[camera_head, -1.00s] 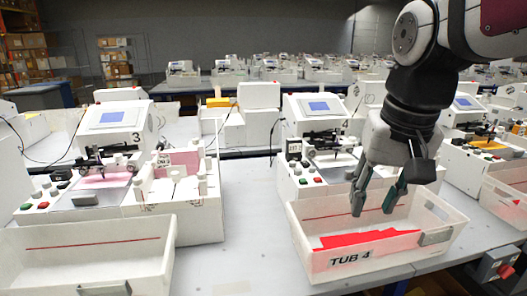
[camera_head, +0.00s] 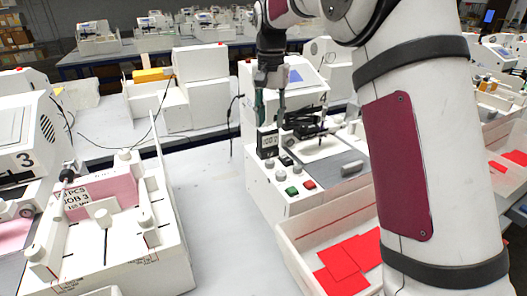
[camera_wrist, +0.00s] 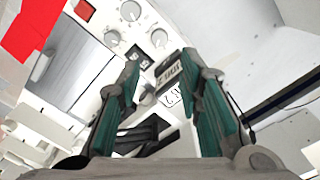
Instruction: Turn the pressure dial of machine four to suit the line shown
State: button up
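In the wrist view my gripper (camera_wrist: 165,92) is open, with a small grey knob (camera_wrist: 148,96) and the readout (camera_wrist: 170,74) between the fingers. I see no contact. The drawn line cannot be made out.
A green button (camera_head: 292,191) and red button (camera_head: 309,185) sit on the front panel. The tub with red sheets (camera_head: 340,268) stands in front, partly behind my arm. Machine three's sheet holder (camera_head: 165,268) is at left. Bare table (camera_head: 215,190) lies between; a black cable hangs there.

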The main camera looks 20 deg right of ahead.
aim_at(269, 162)
notch_tip(269, 162, down, 14)
jog(key=shift+r+p, duration=0.2)
jog(key=shift+p, duration=0.5)
jog(key=shift+c, duration=0.3)
grip_shut()
